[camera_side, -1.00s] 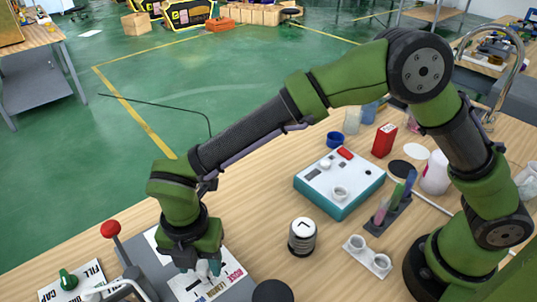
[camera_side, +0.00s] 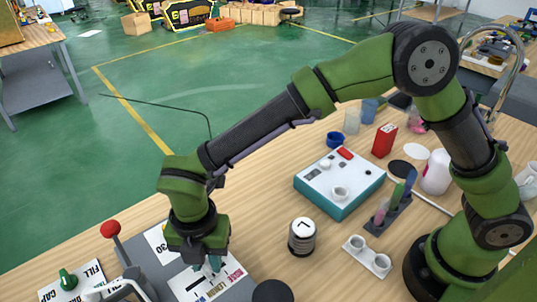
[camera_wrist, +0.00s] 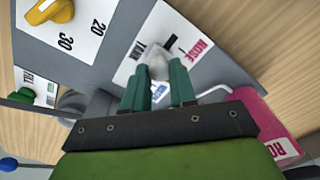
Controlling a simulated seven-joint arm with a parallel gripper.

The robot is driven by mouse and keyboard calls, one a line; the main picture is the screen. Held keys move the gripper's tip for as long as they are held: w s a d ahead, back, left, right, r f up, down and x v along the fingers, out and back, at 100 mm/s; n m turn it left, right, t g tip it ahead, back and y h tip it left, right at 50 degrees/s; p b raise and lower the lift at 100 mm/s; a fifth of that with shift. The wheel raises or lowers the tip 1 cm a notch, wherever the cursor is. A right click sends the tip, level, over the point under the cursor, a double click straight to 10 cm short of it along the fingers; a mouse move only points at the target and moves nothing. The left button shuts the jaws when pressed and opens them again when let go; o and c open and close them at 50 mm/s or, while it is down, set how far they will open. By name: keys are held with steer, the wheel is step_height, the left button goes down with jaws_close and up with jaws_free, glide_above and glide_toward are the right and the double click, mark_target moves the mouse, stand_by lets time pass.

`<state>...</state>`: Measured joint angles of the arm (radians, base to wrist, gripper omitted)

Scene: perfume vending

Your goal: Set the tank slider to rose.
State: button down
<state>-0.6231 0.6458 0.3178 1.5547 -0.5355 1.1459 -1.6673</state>
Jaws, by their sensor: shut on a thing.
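The tank slider panel (camera_wrist: 138,62) is a white plate with TANK printed on it. A pink ROSE label (camera_wrist: 202,47) is at its upper right in the wrist view, and a partly hidden blue label shows between my fingers. The pale slider knob (camera_wrist: 158,68) sits between my fingertips. A stretch of dark slot shows beyond it on the ROSE side. My gripper (camera_side: 212,267) points down over the panel and is shut on the knob. The fingers hide part of the labels and slot, so the LEMON label is not visible in the wrist view.
A yellow dial (camera_wrist: 60,9) marked 20 and 30 is beside the panel. A green knob (camera_side: 67,278) on the FILL plate and a red-ball lever (camera_side: 111,229) are at the left. A pink container (camera_wrist: 262,115) is close to the right finger. A striped jar (camera_side: 302,238) stands to the right.

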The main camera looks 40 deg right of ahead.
steer(key=shift+w+d, duration=0.15)
steer(key=shift+d, duration=0.7)
steer(key=shift+w+d, duration=0.15)
steer(key=shift+d, duration=0.65)
steer(key=c, duration=0.9)
jaws_free()
steer(key=shift+s, duration=0.1)
steer(key=shift+a, duration=0.1)
steer(key=shift+r, duration=0.25)
step_height(320, 180, up, 16)
steer(key=shift+r, duration=0.25)
